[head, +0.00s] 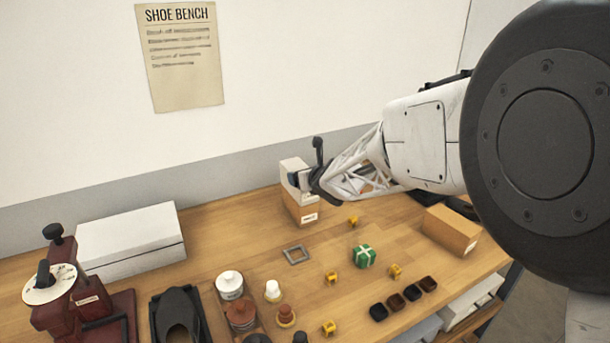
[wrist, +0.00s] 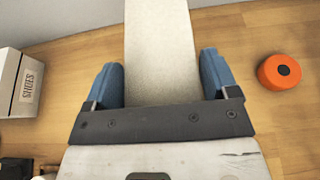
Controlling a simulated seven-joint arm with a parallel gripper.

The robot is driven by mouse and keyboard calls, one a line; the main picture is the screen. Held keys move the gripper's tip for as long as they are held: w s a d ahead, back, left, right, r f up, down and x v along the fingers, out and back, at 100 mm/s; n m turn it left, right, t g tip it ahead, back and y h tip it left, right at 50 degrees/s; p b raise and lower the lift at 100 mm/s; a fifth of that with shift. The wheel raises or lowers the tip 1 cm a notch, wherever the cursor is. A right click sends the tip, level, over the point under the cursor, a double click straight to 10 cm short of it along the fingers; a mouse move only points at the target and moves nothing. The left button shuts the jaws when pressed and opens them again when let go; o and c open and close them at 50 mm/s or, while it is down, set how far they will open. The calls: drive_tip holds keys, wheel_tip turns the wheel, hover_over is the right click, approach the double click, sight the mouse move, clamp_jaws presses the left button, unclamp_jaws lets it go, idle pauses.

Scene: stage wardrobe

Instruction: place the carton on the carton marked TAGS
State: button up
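An off-white carton (wrist: 160,55) lies between the blue fingertips of my gripper (wrist: 162,84) in the wrist view, with a finger against each side. In the head view my gripper (head: 301,181) is at the back of the bench, and the pale carton (head: 291,166) shows beside it. Directly below is a brown carton (head: 300,210) with a small white label too small to read. The pale carton appears to sit on its top, though the gripper partly hides the meeting line. Another brown carton (head: 450,232) with an unreadable label stands to the right.
A long white box (head: 130,240) lies at the left.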

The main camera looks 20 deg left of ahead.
drive_tip(key=o, duration=0.3)
drive_tip(key=shift+r, duration=0.2)
drive_tip(key=v, duration=1.2)
drive_tip(key=shift+f, duration=0.1)
idle(0.9)
